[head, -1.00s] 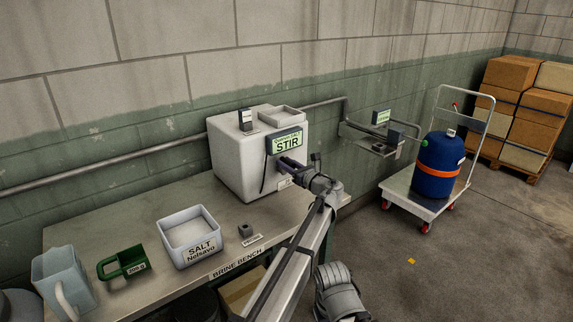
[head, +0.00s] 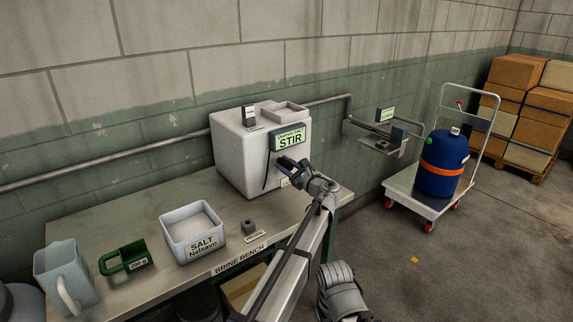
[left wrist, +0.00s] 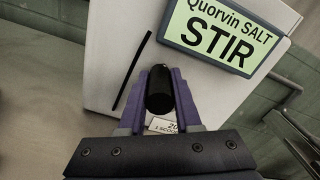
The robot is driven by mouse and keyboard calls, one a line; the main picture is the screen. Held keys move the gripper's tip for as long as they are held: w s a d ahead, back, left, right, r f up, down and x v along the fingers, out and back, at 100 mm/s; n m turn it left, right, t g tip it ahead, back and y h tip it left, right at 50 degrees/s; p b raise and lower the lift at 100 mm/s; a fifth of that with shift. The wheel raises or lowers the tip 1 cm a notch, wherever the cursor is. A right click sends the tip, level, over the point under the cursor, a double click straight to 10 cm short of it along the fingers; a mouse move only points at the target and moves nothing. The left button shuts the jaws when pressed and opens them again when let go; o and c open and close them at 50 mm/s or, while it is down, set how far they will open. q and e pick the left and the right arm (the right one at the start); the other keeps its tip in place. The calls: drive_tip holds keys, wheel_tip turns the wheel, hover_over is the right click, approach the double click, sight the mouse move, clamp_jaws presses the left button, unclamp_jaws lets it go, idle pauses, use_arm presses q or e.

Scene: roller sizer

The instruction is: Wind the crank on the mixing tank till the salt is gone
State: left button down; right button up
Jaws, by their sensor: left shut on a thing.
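The white mixing tank (head: 232,160) stands at the back of the bench, with a lit sign (head: 288,139) reading "Quorvin SALT STIR" on its front; the sign also shows in the left wrist view (left wrist: 226,32). My left gripper (head: 287,165) is at the tank's front, just below the sign. In the left wrist view its purple fingers (left wrist: 160,100) are shut around the black crank handle (left wrist: 159,90). The rest of the crank is hidden behind the fingers. The tank's inside cannot be seen.
A trolley (head: 405,190) with a blue drum (head: 442,160) stands right on open floor. A pipe runs along the wall.

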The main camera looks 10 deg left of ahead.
use_arm(q)
drive_tip(key=shift+s+a+f+n, duration=0.2)
drive_tip(key=shift+a+f+n, duration=0.1)
drive_tip(key=shift+n, duration=0.5)
drive_tip(key=c, duration=0.6)
unclamp_jaws()
drive_tip(key=shift+s+d, duration=0.1)
drive_tip(key=shift+s, duration=0.05)
